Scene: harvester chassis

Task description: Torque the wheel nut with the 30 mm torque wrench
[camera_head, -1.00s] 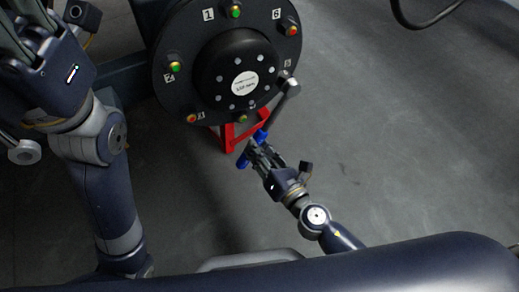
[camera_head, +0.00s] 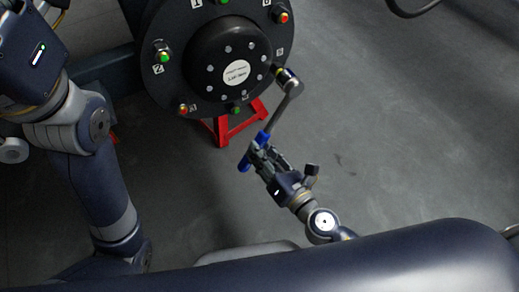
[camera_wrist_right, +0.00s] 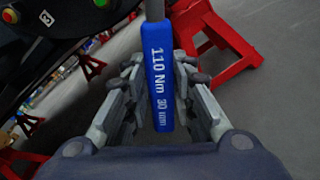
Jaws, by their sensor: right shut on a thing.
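The torque wrench has a blue handle marked 110 Nm 30 mm in the right wrist view (camera_wrist_right: 158,75). My right gripper (camera_head: 256,150) is shut on this handle, with its fingers on both sides of it. In the head view the grey wrench shaft (camera_head: 281,108) slants up right from the gripper. Its head (camera_head: 289,82) is at the lower right rim of the black wheel hub (camera_head: 205,85), at or close to the nut (camera_head: 277,71) by label 5. I cannot tell whether it is seated on that nut. My left arm stands at the left; its fingers are out of frame.
Other hub nuts have green or red tips, such as the green one by label 2 (camera_head: 163,57) and the red one by label 6 (camera_head: 283,17). A red stand (camera_head: 235,128) is under the hub. The grey floor (camera_head: 400,130) to the right is clear.

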